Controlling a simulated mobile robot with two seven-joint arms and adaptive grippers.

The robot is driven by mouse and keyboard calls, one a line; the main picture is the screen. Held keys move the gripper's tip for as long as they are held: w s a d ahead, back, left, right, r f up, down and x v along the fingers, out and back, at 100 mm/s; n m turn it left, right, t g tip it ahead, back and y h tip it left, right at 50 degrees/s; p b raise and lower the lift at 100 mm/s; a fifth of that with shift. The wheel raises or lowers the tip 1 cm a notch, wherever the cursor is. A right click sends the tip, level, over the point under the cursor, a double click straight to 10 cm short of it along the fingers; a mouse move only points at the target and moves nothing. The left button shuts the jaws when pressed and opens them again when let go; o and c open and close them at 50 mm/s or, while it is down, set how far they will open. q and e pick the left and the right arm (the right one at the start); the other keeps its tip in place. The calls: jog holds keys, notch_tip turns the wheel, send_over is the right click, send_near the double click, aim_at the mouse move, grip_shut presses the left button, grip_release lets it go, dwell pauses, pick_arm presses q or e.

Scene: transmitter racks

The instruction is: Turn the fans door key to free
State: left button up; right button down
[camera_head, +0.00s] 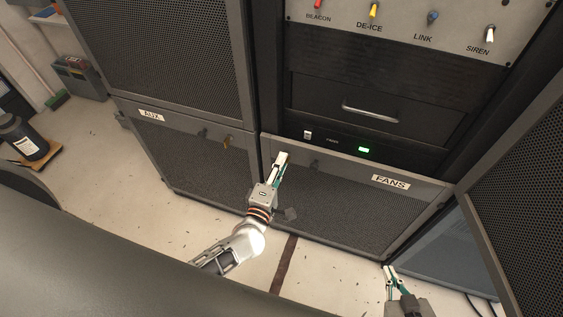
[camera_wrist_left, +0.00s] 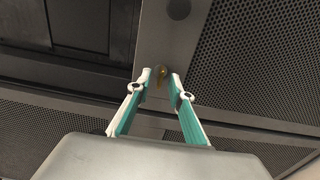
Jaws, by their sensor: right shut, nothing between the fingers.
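The fans door (camera_head: 335,205) is a low dark mesh panel with a "FANS" label (camera_head: 391,182), and it looks closed. My left gripper (camera_head: 281,158) is at the door's upper left corner and hides the key there in the head view. In the left wrist view, a small brass-coloured key (camera_wrist_left: 160,72) shows between the fingertips of the left gripper (camera_wrist_left: 160,77). The fingers are apart, on either side of the key; I cannot tell whether they touch it. My right gripper (camera_head: 389,268) is shut and empty, low at the right.
Left of it is the AUX door (camera_head: 190,160) with its own yellow key (camera_head: 226,142). Above are a lit green indicator (camera_head: 364,149), a drawer handle (camera_head: 370,112) and several coloured switches (camera_head: 433,18). An open mesh door (camera_head: 520,170) stands at the right.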

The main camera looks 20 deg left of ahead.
pick_arm(q)
jog(key=s, duration=1.1)
jog(key=shift+s+a, duration=0.15)
jog(key=shift+a, duration=0.05)
jog(key=s+d+f+m+g+h, duration=0.2)
jog(key=s+d+m+g+h, duration=0.25)
jog(key=m, duration=0.95)
jog(key=s+a+f+m+g+y, duration=0.2)
jog(key=s+a+f+m, duration=0.3)
jog(key=a+m, duration=0.2)
jog(key=shift+s+m+g, duration=0.15)
jog(key=shift+m+g, duration=0.2)
jog(key=shift+m, duration=0.25)
jog(key=shift+a+r, duration=0.1)
